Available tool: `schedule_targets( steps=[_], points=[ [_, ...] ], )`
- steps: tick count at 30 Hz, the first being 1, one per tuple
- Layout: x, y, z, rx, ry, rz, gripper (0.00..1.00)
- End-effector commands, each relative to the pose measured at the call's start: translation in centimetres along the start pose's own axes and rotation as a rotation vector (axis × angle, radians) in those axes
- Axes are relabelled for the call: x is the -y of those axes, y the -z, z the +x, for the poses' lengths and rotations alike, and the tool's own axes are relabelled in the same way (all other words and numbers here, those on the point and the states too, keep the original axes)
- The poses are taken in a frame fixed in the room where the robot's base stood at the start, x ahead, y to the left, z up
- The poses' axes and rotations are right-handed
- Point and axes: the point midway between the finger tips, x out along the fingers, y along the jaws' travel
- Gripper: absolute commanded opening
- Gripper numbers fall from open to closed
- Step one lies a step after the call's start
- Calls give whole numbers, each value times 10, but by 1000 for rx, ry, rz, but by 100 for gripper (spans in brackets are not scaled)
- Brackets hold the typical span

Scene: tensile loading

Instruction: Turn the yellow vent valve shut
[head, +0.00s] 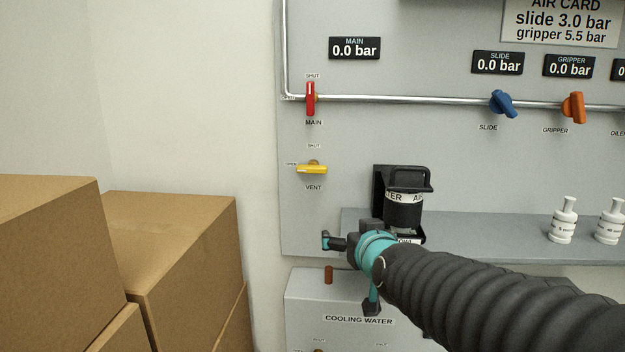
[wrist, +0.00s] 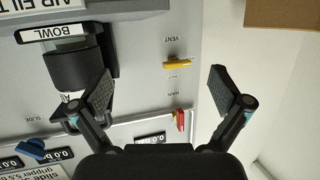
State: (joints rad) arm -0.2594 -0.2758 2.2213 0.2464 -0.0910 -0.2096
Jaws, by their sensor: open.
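The yellow vent valve (head: 312,169) is on the grey panel above its VENT label. Its handle lies horizontal, with one end toward the OPEN mark at left; SHUT is marked above it. In the wrist view, which is upside down, the yellow handle (wrist: 177,64) shows between and beyond my fingertips. My gripper (head: 350,272) is below the valve in the head view, apart from it. Its fingers (wrist: 163,90) are spread wide and empty.
The red MAIN valve (head: 310,98) stands upright above the vent valve. A black filter bowl unit (head: 404,205) sits right of it, above a grey shelf (head: 480,233). Cardboard boxes (head: 170,245) stand at left. Blue (head: 502,103) and orange (head: 573,107) valves are farther right.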

Motion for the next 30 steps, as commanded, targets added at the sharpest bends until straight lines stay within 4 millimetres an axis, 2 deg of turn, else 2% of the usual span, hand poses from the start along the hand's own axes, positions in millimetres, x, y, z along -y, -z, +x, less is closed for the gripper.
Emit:
schedule_targets(
  steps=[1,3,6,10,14,18,25,30],
  points=[
    [11,3,24,-66,4,-15,100],
    [22,17,48,-169,-13,-20,100],
    [37,32,78,-309,-51,-26,100],
    [55,42,106,-468,-121,-32,100],
    [68,43,121,-582,-191,-38,100],
    [75,43,127,-653,-244,-42,100],
    [74,52,136,-681,-268,-42,100],
    [68,68,156,-680,-268,-43,100]
  ],
)
